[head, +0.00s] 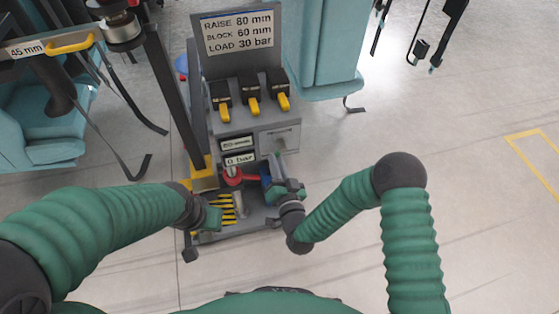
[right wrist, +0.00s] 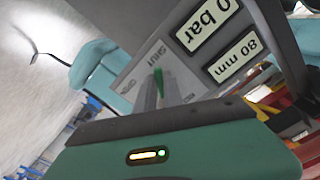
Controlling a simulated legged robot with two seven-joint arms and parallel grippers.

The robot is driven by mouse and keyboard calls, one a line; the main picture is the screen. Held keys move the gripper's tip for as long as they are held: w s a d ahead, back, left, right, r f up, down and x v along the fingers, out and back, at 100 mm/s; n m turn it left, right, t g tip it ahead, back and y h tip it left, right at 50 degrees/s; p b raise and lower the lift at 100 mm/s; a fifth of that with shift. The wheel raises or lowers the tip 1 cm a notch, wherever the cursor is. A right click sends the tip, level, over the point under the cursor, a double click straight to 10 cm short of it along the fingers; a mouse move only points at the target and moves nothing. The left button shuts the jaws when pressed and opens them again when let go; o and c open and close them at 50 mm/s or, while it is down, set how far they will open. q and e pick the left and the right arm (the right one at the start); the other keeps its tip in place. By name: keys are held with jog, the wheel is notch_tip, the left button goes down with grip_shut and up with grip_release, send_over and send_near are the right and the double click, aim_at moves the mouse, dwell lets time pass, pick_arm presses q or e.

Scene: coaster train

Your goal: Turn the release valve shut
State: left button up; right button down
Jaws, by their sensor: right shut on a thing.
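The release valve shows best in the right wrist view, as a narrow green lever (right wrist: 160,80) in front of a pale plate (right wrist: 127,72) with upside-down lettering, one word seeming to read SHUT. Grey finger-like parts flank the lever. My right gripper (head: 283,187) is low at the right front of the grey machine (head: 217,142) in the head view. It is shut on the lever, though its body hides part of the grip. My left gripper (head: 211,215) is at the machine's left front, beside yellow stripes; its fingers are too small to read.
The displays read 80 mm (head: 237,144) and 0 bar (head: 240,159). Yellow-handled levers (head: 252,106) stand above them, under a sign (head: 238,32). A red part (head: 232,176) lies between my grippers. Teal seats (head: 325,45) stand behind. The floor at right (head: 480,200) is clear.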

pick_arm(q)
jog(key=shift+r+p, duration=0.3)
jog(key=shift+r, duration=0.1)
pick_arm(e)
jog(key=shift+s+a+r+m, duration=0.1)
jog(key=shift+a+m, duration=0.05)
jog(key=shift+m, duration=0.4)
jog(key=shift+s+a+m, duration=0.1)
jog(key=shift+a+m, duration=0.05)
jog(key=shift+m, duration=0.4)
jog(key=c, duration=1.5)
grip_release()
jog(key=shift+r, duration=0.1)
pick_arm(q)
jog(key=shift+s, duration=0.1)
pick_arm(e)
jog(key=shift+o, duration=0.2)
